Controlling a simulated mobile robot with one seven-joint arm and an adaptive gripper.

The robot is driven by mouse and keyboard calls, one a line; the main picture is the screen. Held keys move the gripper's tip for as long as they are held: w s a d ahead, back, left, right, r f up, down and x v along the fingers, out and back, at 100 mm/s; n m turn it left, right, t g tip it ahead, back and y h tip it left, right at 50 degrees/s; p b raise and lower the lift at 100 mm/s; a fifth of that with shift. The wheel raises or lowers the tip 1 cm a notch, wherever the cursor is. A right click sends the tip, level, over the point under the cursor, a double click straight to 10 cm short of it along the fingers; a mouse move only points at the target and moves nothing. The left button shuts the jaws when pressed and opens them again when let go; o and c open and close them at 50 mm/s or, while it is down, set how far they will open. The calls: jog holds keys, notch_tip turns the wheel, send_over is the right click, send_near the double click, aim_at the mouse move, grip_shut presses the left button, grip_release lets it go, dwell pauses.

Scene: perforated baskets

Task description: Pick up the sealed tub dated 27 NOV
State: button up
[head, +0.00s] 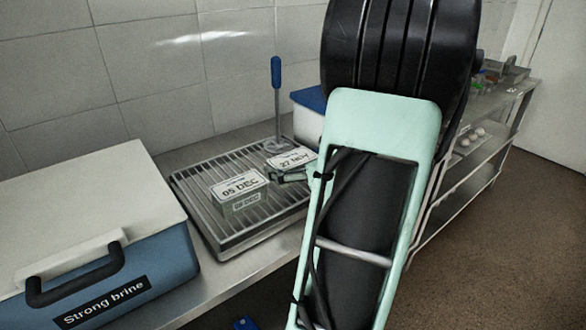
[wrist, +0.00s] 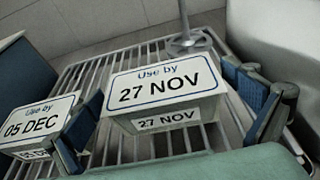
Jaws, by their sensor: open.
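The tub dated 27 NOV (wrist: 163,93) stands on a slatted metal rack, its white label up, in the middle of the wrist view. In the head view the 27 NOV tub (head: 291,159) is partly hidden by my arm. My gripper (wrist: 165,118) is open, with one blue-padded finger on each side of this tub; I cannot tell whether they touch it. The tub dated 05 DEC (wrist: 36,124) is to the left, close to the left finger. It also shows in the head view (head: 239,190), in front and left of the 27 NOV tub.
The slatted rack (head: 198,205) lies on a steel counter. A blue-handled upright tool (head: 277,100) stands on its far side. A blue box marked Strong brine (head: 160,245) is at the left. A blue-lidded container (head: 308,98) stands behind my arm. Shelving (head: 470,165) is at the right.

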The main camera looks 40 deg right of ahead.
jog(key=c, duration=1.4)
jog(key=shift+r, duration=0.1)
